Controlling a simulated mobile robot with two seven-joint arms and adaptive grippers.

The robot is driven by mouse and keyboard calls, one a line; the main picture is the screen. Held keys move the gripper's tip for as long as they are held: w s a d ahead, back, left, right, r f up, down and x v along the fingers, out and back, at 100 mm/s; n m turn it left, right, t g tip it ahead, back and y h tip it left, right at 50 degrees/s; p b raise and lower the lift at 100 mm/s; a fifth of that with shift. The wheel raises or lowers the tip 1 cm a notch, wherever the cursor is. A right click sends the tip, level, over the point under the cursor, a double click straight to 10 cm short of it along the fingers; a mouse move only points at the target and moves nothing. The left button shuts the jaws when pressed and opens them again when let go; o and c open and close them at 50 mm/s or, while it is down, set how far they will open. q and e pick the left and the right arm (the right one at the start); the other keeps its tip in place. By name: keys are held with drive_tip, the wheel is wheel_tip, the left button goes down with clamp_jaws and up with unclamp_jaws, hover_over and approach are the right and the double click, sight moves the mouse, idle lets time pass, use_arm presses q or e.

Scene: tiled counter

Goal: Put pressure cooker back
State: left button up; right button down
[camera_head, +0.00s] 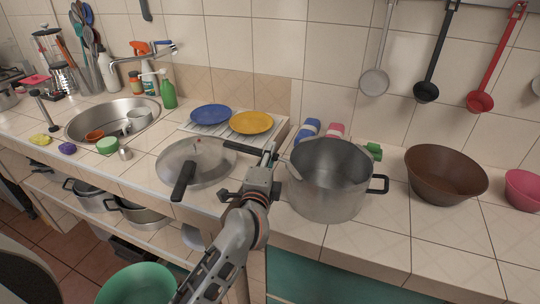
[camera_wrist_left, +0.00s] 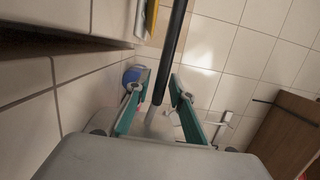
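The pressure cooker pot (camera_head: 325,195) is a large grey metal pot standing upright and uncovered on the counter. A short black loop handle is on its right, and a long black handle (camera_head: 240,147) points left. A round metal lid (camera_head: 208,168) with a black handle lies on the counter to the left. My left gripper (camera_head: 268,155) is at the pot's left side, by the long handle. In the left wrist view, a black handle (camera_wrist_left: 170,55) passes between the open fingers, with gaps beside it. My right gripper is not in view.
A brown bowl (camera_head: 446,174) and a pink bowl (camera_head: 523,188) stand right of the pot. Blue and yellow plates (camera_head: 251,122) are behind the lid. The sink (camera_head: 85,125) is at left. Pots sit on a shelf below. Ladles hang on the wall.

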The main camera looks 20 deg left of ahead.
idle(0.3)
use_arm(q)
drive_tip(key=shift+r, duration=0.2)
drive_tip(key=s, duration=0.3)
drive_tip(key=s+d+b, duration=0.1)
drive_tip(key=s, duration=0.7)
drive_tip(key=shift+d+f, duration=0.15)
drive_tip(key=shift+d, duration=0.2)
drive_tip(key=shift+s+b, duration=0.3)
drive_tip(key=shift+s, duration=0.15)
drive_tip(key=shift+d, duration=0.1)
